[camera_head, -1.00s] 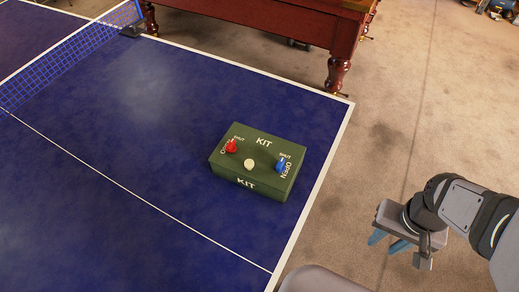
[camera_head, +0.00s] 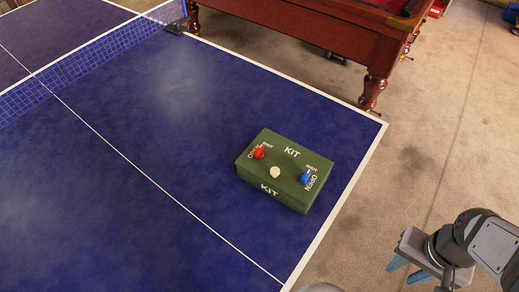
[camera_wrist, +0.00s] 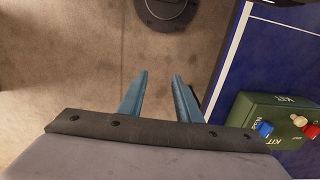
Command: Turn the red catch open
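The red catch (camera_head: 259,151) is on the top of a green kit box (camera_head: 290,199), at the box's left, between printed words OPEN and SHUT. It points up towards SHUT, though its exact setting is too small to tell. A blue catch (camera_head: 306,176) sits at the right of the lid, and a cream knob (camera_head: 275,172) is between them. My gripper (camera_head: 408,272) is off the table, to the lower right of the box. In the wrist view its two blue fingers (camera_wrist: 160,90) are apart with nothing between them. The red catch (camera_wrist: 311,130) shows at that view's right edge.
The box stands on a blue table-tennis table (camera_head: 170,110) near its white-lined right edge, with a net (camera_head: 100,58) at the upper left. A wooden table with a turned leg (camera_head: 374,90) stands behind. Carpet floor (camera_head: 440,150) lies open at the right.

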